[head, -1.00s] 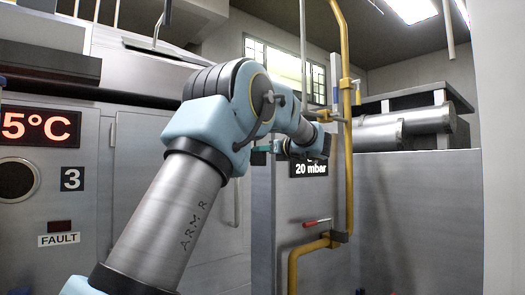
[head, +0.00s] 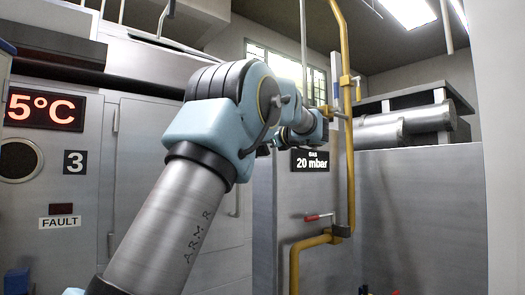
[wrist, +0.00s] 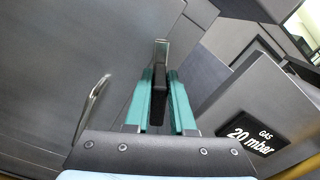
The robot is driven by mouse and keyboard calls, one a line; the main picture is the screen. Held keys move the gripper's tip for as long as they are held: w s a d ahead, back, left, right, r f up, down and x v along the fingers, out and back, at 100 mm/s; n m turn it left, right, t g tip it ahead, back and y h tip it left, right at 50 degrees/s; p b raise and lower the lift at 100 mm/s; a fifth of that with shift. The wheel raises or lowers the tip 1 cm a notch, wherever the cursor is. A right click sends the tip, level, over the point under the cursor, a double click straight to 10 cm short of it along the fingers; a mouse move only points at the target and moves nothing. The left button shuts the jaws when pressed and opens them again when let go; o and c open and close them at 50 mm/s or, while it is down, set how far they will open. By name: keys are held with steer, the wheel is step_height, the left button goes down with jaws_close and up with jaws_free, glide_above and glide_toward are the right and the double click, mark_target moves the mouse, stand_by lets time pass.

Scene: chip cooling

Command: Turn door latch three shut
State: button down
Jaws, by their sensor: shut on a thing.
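In the wrist view, the two teal fingers of my gripper (wrist: 160,80) are closed around a dark upright latch lever (wrist: 161,52), whose metallic end sticks out beyond the fingertips against the grey door face.
A curved metal door handle (wrist: 92,106) is left of my gripper in the wrist view. A GAS 20 mbar sign (head: 310,161) is on the cabinet right of my arm. A yellow pipe (head: 347,130) with a red-handled valve (head: 319,216) stands close by.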

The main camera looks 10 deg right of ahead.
steer(key=shift+s+a+f+n+b, duration=0.15)
steer(key=shift+f+n+b, duration=0.25)
steer(key=shift+n+b, duration=1.65)
steer(key=shift+s+a+f+n+b, duration=0.1)
steer(key=shift+a+f+n+b, duration=0.3)
steer(key=shift+n+b, duration=1.65)
steer(key=shift+s+a+f+n+b, duration=0.1)
steer(key=shift+f+n+b, duration=0.35)
steer(key=shift+n+b, duration=1.55)
steer(key=shift+n, duration=0.3)
steer(key=c, duration=0.8)
jaws_free()
steer(key=shift+o, duration=0.2)
steer(key=b+v, duration=0.2)
steer(key=v, duration=0.8)
steer(key=shift+s+d, duration=0.2)
steer(key=shift+s, duration=0.1)
